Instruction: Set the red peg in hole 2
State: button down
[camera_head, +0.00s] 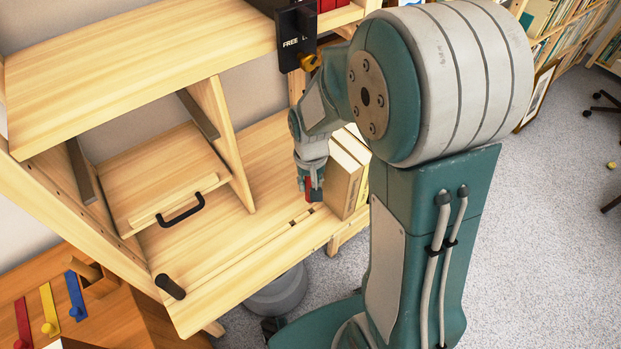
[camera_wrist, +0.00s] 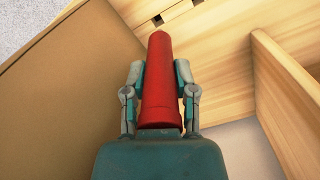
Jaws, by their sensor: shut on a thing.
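The red peg (camera_wrist: 158,85) is held lengthwise between the two fingers of my gripper (camera_wrist: 158,92), its narrower end pointing away from the wrist. In the head view a small part of the red peg (camera_head: 308,188) shows below my gripper (camera_head: 312,174), above the wooden shelf board. The holes (camera_head: 295,222) also show near the board's front edge in the head view. I see no hole numbers, and cannot tell the tip's height.
Upright book-like blocks (camera_head: 345,172) stand close to the right of my gripper; a brown face (camera_wrist: 75,70) fills the wrist view's left. A wooden divider (camera_head: 222,135) and a drawer with a black handle (camera_head: 181,211) are left. A black "FREE" sign (camera_head: 296,38) hangs above.

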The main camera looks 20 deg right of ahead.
jog(key=shift+d+f, duration=0.1)
jog(key=shift+f, duration=2.7)
jog(key=shift+c, duration=1.6)
grip_release()
notch_tip(320, 180, up, 7)
jog(key=shift+r, duration=0.2)
